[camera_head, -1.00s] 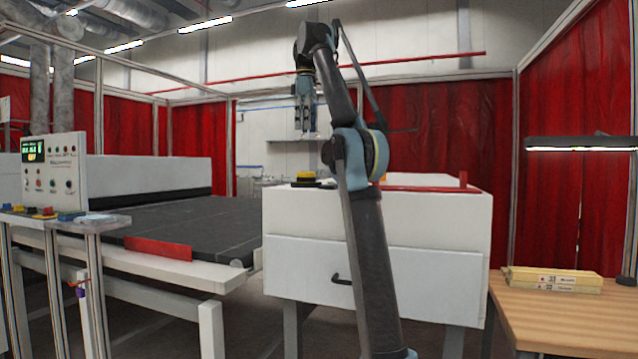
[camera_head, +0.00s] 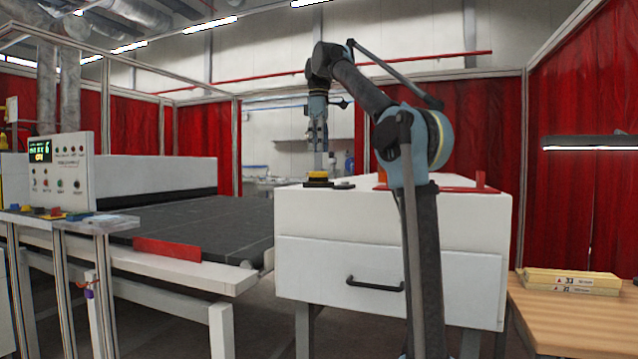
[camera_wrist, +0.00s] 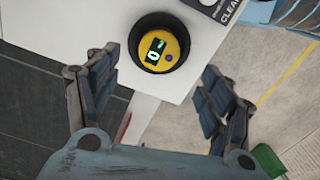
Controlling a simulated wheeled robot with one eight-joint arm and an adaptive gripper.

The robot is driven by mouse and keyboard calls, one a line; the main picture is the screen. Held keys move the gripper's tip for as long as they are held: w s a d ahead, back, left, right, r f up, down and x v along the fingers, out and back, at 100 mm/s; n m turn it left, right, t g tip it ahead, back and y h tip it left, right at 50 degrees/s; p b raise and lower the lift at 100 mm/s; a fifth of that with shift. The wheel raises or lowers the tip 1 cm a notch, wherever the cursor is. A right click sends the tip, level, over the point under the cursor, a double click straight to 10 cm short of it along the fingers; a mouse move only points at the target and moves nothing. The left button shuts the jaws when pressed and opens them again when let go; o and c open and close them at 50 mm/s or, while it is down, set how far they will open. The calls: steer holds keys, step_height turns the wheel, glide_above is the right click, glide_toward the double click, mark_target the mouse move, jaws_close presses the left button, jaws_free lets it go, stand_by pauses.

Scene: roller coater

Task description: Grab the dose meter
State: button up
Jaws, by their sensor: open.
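The dose meter (camera_wrist: 160,44) is a round yellow puck with a small dark display, set in a black ring. It sits near the corner of a white cabinet top. In the head view the yellow dose meter (camera_head: 318,176) stands on the near left edge of the white cabinet (camera_head: 400,230). My gripper (camera_wrist: 158,80) is open and empty in the wrist view, its two fingers spread left and right, with the dose meter ahead of the gap between them. In the head view my gripper (camera_head: 318,150) points down just above the dose meter.
A dark flat item (camera_head: 343,185) lies right of the dose meter. A dark conveyor belt (camera_head: 200,225) and control panel (camera_head: 60,172) stand left. A wooden table (camera_head: 575,315) with yellow boxes (camera_head: 572,280) is at right. A red bar (camera_head: 450,189) lies on the cabinet top.

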mark_target(318, 178)
steer(key=shift+w+d+f, duration=0.1)
steer(key=shift+f, duration=4.35)
steer(key=c, duration=1.3)
